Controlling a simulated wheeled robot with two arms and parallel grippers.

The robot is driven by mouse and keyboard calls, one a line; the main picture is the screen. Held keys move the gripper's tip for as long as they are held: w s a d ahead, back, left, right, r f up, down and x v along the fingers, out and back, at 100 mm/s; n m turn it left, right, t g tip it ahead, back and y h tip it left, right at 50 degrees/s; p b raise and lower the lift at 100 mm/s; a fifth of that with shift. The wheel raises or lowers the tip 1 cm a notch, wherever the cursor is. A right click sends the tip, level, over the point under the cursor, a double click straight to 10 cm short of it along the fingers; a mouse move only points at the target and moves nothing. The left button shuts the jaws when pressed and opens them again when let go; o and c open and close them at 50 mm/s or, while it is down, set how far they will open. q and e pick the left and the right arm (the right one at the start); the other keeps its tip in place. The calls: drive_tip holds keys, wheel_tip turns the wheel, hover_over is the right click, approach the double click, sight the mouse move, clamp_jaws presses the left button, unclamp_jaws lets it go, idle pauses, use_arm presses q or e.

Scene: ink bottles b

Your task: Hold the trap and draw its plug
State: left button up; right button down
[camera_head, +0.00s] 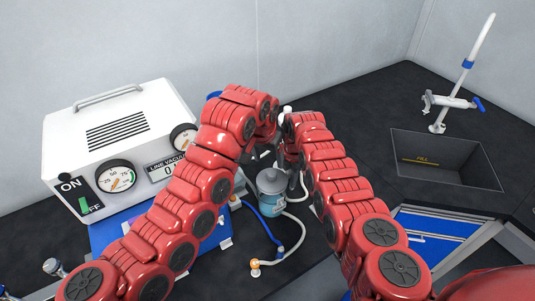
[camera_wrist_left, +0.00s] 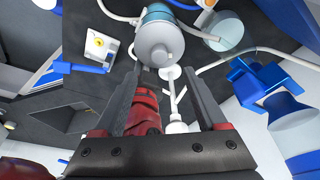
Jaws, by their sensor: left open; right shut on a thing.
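The trap (camera_head: 272,206) is a small bottle with a teal-blue band, standing in the middle of the bench. Its grey stopper-like top (camera_head: 271,178) has a small knob. In the left wrist view, the trap (camera_wrist_left: 160,12) and the grey top (camera_wrist_left: 158,42) lie just beyond my fingertips. The right arm's red links show between my left fingers.
A white vacuum unit (camera_head: 112,135) with gauges stands at left. A blue hose (camera_head: 262,222) and white hoses run near the trap. A sunken basin (camera_head: 445,165) and a clamp stand (camera_head: 465,70) are at right.

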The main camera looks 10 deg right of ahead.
sight(272, 174)
use_arm(q)
drive_tip(key=x, duration=1)
clamp_jaws()
idle(0.4)
